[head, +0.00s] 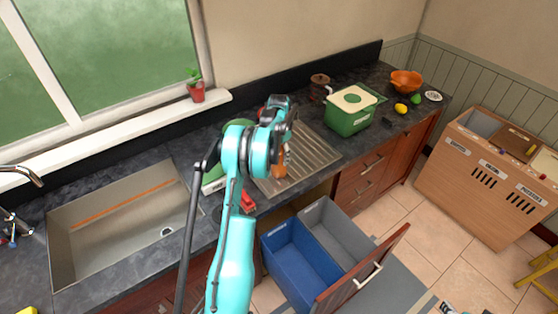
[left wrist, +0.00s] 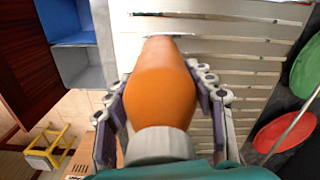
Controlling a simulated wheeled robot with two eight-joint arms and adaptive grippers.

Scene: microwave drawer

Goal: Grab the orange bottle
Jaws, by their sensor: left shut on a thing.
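The orange bottle (left wrist: 160,92) fills the middle of the left wrist view, with its pale grey cap (left wrist: 160,144) toward the camera. My left gripper (left wrist: 166,84) has its fingers on both sides of the bottle and is shut on it. In the head view my left arm reaches over the counter, and its gripper (head: 277,138) is above the metal drainboard. Part of the orange bottle (head: 282,160) shows below it; the rest is hidden by the gripper. Whether the bottle touches the drainboard is unclear. My right gripper is not in view.
A ribbed drainboard (head: 318,154) lies beneath. A green box (head: 350,112) stands to its right, with an orange bowl (head: 406,82) beyond. A steel sink (head: 100,236) is at the left. Below the counter, an open drawer holds a blue bin (head: 302,262) and a grey bin (head: 340,236).

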